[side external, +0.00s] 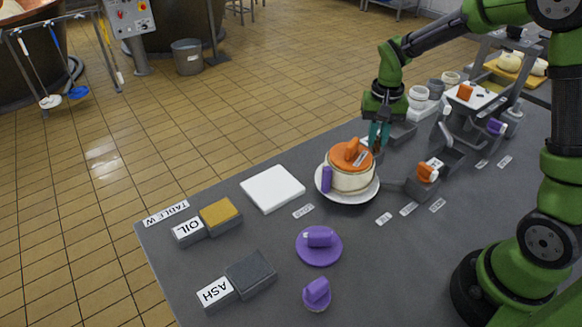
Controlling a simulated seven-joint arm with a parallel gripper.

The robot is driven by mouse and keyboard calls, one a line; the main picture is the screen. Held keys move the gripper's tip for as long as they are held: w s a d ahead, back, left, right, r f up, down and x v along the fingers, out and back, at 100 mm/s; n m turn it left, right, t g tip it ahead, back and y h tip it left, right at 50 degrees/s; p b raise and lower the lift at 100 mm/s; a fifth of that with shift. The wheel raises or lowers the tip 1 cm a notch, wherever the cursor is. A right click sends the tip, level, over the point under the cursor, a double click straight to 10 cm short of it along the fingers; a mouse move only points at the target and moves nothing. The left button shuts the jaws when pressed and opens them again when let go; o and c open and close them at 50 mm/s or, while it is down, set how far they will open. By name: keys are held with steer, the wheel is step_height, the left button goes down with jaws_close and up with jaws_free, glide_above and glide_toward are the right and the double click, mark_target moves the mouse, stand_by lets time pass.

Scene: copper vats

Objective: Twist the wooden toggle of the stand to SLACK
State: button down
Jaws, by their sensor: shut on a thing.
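My gripper (377,146) points down just behind the cheese-like wheel on the white plate. Its teal fingers are shut on a small brown piece, which looks like the wooden toggle (376,149). The toggle is mostly hidden by the fingers and the wheel, so its setting cannot be read. The pale wheel (349,181) has an orange top with an orange grip and a purple piece at its front left. It sits on the white round plate (366,194). I cannot make out the stand's body or a SLACK label.
A white square board (272,188) lies left of the plate. OIL (189,231) and ASH (216,293) blocks stand at the left. A purple disc (318,251) and purple knob (316,294) are in front. Grey fixtures with an orange knob (427,172) stand right of the plate.

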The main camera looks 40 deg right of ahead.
steer(key=n, duration=0.4)
steer(key=shift+r+n, duration=0.1)
steer(key=shift+n, duration=2.2)
steer(key=c, duration=1.1)
jaws_free()
